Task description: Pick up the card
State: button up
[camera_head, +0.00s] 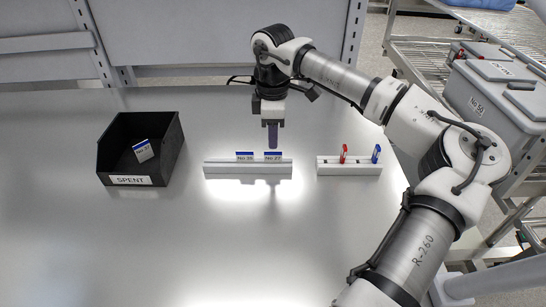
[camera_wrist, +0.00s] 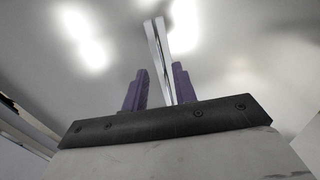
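A white slotted rack (camera_head: 220,169) stands on the metal table, holding two upright blue-and-white cards. The left card (camera_head: 245,156) reads like "No 39" and the right card (camera_head: 273,156) like "No 27". My gripper (camera_head: 272,146) points straight down just above the right card, apart from it or barely at its top edge; I cannot tell which. In the wrist view, the two purple fingers (camera_wrist: 160,85) stand apart. A pale narrow strip, probably the rack (camera_wrist: 158,50), shows between and beyond them. No card is clearly seen between the fingers.
A black bin marked SPENT (camera_head: 112,163) stands at left with another card (camera_head: 143,151) in it. A second white rack (camera_head: 348,170) at right holds a red piece (camera_head: 344,153) and a blue piece (camera_head: 376,153). The front table is clear. A grey container (camera_head: 490,95) is on the right shelf.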

aim_at(273, 160)
jog(key=shift+f+p, duration=0.8)
jog(key=shift+f, duration=1.4)
grip_shut()
